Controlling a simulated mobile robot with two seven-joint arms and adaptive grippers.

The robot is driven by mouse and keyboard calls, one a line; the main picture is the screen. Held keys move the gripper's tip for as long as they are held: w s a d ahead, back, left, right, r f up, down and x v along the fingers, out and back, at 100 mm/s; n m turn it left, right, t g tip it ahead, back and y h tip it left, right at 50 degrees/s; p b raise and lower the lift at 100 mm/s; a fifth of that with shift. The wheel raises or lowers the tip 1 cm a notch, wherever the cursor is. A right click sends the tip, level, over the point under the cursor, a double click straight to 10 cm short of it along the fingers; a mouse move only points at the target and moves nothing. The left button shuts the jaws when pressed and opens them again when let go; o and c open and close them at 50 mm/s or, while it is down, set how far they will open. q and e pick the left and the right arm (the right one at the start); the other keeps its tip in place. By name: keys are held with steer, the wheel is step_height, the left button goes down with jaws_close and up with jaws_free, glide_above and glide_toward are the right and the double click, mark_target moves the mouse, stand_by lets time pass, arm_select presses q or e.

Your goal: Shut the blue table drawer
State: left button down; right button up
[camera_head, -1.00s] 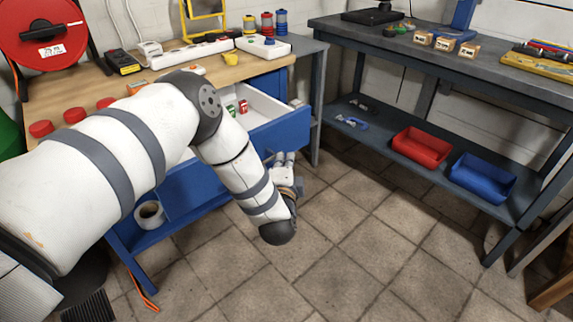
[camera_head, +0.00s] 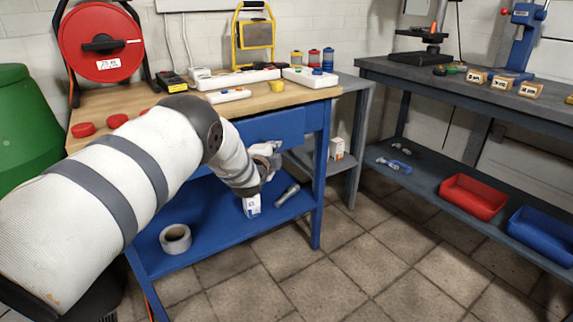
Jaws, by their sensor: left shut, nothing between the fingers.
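The blue table drawer (camera_head: 283,124) is under the wooden top of the blue workbench (camera_head: 299,97). Its front looks flush with the bench frame, and no white interior shows. My left arm covers the left part of the front. My left gripper (camera_head: 272,149) is shut and empty, just below and close to the drawer front. Whether it touches the front I cannot tell. My right gripper is out of view.
The bench's lower shelf holds a tape roll (camera_head: 175,239), a small box (camera_head: 251,205) and a grey cylinder (camera_head: 288,194). A grey bench (camera_head: 470,98) stands at the right with a red bin (camera_head: 473,197) and a blue bin (camera_head: 541,234). The tiled floor between is clear.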

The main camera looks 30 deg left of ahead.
mark_target(264, 141)
arm_select(q)
steer(key=a, duration=0.1)
steer(key=w+a+b, duration=0.1)
steer(key=a+b, duration=0.1)
steer(key=a, duration=0.1)
steer(key=shift+w+f, duration=0.15)
steer(key=shift+w, duration=0.15)
steer(key=shift+w+a+r, duration=0.1)
steer(key=shift+a+r, duration=0.15)
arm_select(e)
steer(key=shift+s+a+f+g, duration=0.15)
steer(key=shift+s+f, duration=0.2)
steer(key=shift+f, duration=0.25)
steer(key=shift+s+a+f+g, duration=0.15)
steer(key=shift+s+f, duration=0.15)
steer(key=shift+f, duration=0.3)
arm_select(q)
steer(key=shift+r, duration=0.1)
